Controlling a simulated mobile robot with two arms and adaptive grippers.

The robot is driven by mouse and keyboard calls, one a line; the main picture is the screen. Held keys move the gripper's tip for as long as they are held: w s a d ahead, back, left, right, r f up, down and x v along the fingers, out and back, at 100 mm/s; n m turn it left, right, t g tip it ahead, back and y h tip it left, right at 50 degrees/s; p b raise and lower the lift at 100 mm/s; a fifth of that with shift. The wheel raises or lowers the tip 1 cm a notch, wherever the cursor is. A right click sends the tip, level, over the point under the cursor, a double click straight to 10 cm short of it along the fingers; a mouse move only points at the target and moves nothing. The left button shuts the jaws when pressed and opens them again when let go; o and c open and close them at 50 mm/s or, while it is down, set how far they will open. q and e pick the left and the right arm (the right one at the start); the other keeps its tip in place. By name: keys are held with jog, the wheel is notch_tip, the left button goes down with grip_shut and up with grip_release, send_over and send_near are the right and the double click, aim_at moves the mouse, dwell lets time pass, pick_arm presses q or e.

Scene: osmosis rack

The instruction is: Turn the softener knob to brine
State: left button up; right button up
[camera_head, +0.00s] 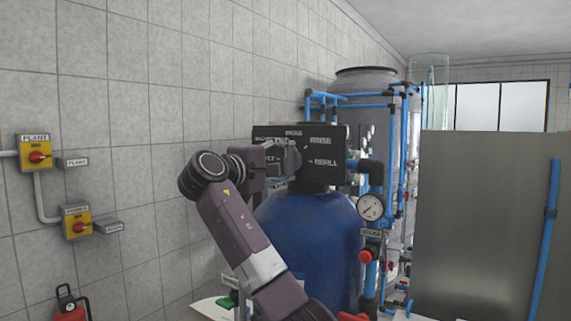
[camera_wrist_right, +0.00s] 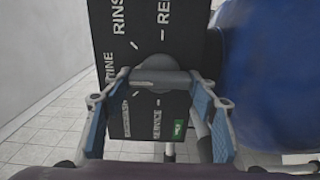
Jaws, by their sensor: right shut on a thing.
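The softener's black control head (camera_head: 325,150) sits on top of a blue tank (camera_head: 315,240) in the head view. Its black face (camera_wrist_right: 150,30) fills the middle of the right wrist view, with the words RINSE and SERVICE and the partly cut words "RE" and "INE" around a grey knob (camera_wrist_right: 160,66). The knob's bar lies nearly level in that view; which end is the pointer I cannot tell. My right gripper (camera_wrist_right: 160,80) is shut on the knob, one finger at each end of the bar. In the head view my right gripper (camera_head: 284,160) hides the knob. My left gripper is not in view.
A pressure gauge (camera_head: 371,207) and blue pipes stand close to the right of the head. Yellow switch boxes (camera_head: 36,153) hang on the tiled wall (camera_head: 110,110) at the left. A large grey panel (camera_head: 485,230) stands at the right.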

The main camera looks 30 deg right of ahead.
jog(key=shift+f, duration=0.15)
jog(key=o, duration=0.9)
jog(key=shift+o, duration=1.3)
jog(key=shift+a, duration=0.15)
jog(key=v, duration=1.2)
